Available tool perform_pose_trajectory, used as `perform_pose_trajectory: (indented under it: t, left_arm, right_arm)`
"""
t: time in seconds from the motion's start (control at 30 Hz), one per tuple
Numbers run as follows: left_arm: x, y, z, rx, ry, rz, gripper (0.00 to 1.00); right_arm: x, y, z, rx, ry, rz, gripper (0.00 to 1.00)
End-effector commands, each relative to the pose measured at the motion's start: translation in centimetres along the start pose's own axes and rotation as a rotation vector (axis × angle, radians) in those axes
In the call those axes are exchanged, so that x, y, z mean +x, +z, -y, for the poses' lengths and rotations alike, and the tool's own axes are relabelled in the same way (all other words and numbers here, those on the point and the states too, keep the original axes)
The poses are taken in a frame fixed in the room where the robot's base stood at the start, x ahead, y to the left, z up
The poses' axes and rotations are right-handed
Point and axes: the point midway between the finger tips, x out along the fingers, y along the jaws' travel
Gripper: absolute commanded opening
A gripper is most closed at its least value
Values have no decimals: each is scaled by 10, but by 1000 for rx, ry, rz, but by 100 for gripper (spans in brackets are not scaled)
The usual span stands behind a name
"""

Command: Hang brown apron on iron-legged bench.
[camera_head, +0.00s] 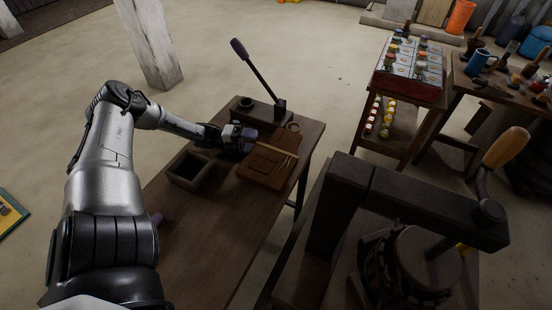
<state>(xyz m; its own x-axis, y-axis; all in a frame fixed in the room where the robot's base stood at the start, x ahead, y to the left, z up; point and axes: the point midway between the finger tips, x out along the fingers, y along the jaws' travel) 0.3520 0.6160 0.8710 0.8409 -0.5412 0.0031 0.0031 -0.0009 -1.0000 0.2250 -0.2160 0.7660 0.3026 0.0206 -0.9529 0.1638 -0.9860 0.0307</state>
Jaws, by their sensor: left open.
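A brown leather piece with a pale strap, which looks like the folded brown apron (262,172), lies flat on the far part of a dark wooden bench (232,228). A dark, thin leg shows under the bench's right side, so it looks like the iron-legged bench. My left gripper (248,140) is open at the apron's far left edge, beside a small purple piece. Whether it touches the apron I cannot tell. My right gripper is out of view.
An open dark box (188,171) sits left of the apron. A big dark press (400,200) stands close on the right. Pale floor lies open beyond the bench.

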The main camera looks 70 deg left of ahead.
Motion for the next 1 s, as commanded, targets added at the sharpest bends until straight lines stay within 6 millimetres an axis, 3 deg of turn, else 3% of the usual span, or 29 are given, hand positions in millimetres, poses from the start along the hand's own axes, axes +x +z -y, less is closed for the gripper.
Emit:
perform_pose_trajectory:
  t: [0.4, 0.73, 1.0]
  left_arm:
    - [46, 0, -2, 0, 0, -1, 64]
    - [50, 0, 0, 0, 1, 0, 64]
    - [50, 0, 0, 0, 1, 0, 40]
  right_arm:
    - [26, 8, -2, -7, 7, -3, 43]
    - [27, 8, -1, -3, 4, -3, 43]
    - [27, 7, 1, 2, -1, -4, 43]
